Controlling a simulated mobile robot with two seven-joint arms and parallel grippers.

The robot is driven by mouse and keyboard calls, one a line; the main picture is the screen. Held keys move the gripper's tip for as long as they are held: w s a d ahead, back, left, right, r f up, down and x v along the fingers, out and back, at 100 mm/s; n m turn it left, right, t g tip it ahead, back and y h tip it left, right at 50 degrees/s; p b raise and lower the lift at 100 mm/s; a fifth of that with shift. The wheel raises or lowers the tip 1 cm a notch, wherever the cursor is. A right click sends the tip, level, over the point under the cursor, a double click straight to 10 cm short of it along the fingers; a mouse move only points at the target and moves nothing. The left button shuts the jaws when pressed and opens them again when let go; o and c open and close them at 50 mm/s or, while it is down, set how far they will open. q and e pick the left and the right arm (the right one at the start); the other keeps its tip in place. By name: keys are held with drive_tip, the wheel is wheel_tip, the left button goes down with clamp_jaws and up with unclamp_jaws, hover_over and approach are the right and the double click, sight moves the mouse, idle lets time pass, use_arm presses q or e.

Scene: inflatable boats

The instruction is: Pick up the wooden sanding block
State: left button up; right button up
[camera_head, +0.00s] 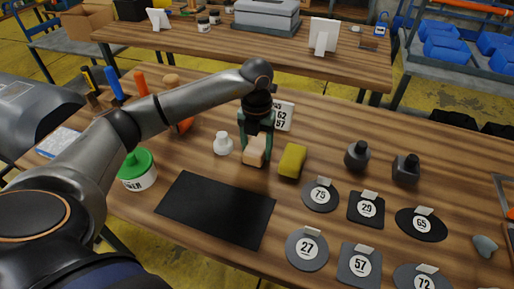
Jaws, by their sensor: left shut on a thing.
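The wooden sanding block (254,156) is a small pale tan block near the middle of the workbench. My left gripper (256,141) reaches down from above with its dark green fingers on either side of the block's top and is shut on it. The block is at or just above the bench top; I cannot tell whether it touches. The fingers hide part of its upper sides. My right gripper is not in view.
A yellow sponge (292,160) stands close to the right of the block, and a white knobbed piece (223,144) to the left. A black mat (216,209) lies in front. A number card (284,116) stands behind. Several numbered patches, such as a round one (320,196), lie at right.

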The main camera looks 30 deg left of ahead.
use_arm(q)
drive_tip(key=shift+r, duration=0.7)
drive_tip(key=s+a+r, duration=0.8)
drive_tip(key=s+r, duration=0.3)
drive_tip(key=shift+s+r, duration=0.2)
drive_tip(key=shift+r, duration=0.05)
drive_tip(key=shift+a, duration=0.1)
